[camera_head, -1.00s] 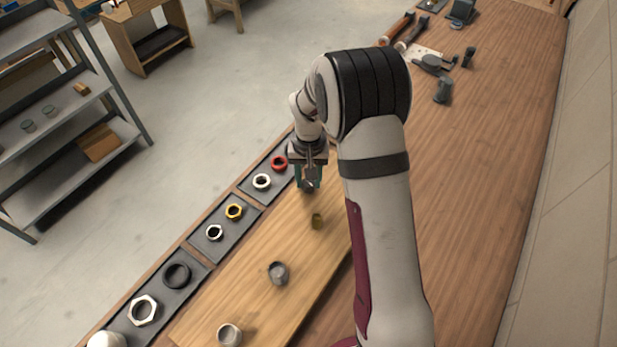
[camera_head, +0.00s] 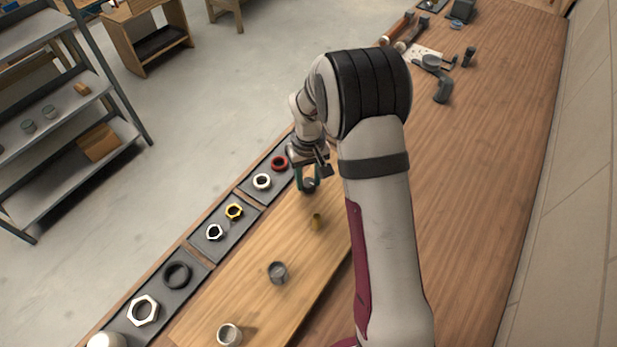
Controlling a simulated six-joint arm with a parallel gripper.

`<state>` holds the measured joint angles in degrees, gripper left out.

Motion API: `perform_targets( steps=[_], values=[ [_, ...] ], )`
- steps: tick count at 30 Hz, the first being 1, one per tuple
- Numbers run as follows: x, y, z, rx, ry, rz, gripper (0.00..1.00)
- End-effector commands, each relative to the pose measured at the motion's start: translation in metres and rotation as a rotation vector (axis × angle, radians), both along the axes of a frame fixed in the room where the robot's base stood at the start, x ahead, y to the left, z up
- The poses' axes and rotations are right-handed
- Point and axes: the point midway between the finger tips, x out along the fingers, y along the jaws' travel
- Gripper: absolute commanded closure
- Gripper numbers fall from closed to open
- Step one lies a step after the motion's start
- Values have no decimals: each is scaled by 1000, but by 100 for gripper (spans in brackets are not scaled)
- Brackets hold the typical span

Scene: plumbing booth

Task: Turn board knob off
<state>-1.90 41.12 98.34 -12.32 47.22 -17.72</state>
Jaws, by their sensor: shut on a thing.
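The wooden board (camera_head: 255,245) lies along the left side of the bench. A small dark knob (camera_head: 311,185) is at its far end, mostly hidden by my gripper. My gripper (camera_head: 306,186) has teal fingers and is shut on this knob, low over the board. The wrist is tilted, and the fingertips are small and partly hidden.
A brass fitting (camera_head: 316,221) and two grey fittings, one mid-board (camera_head: 278,272) and one at the near end (camera_head: 229,335), stand on the board. Dark trays (camera_head: 195,268) with several nuts and rings line its left side. The bench right of my arm is clear.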

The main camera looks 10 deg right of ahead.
Motion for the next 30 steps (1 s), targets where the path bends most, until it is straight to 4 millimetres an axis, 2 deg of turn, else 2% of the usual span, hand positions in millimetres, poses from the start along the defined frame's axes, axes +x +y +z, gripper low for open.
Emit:
perform_targets(
  steps=[5, 6, 10, 19, 22, 26, 30],
  values=[
    [1, 0, 1, -1, -3, 1, 100],
    [1, 0, 1, -1, -3, 2, 54],
    [1, 0, 1, -1, -3, 1, 31],
    [1, 0, 2, 0, -2, 0, 30],
    [1, 0, 13, 0, -4, 1, 30],
    [2, 0, 48, 0, -8, 0, 30],
    [2, 0, 95, 0, -8, 0, 30]
  ],
)
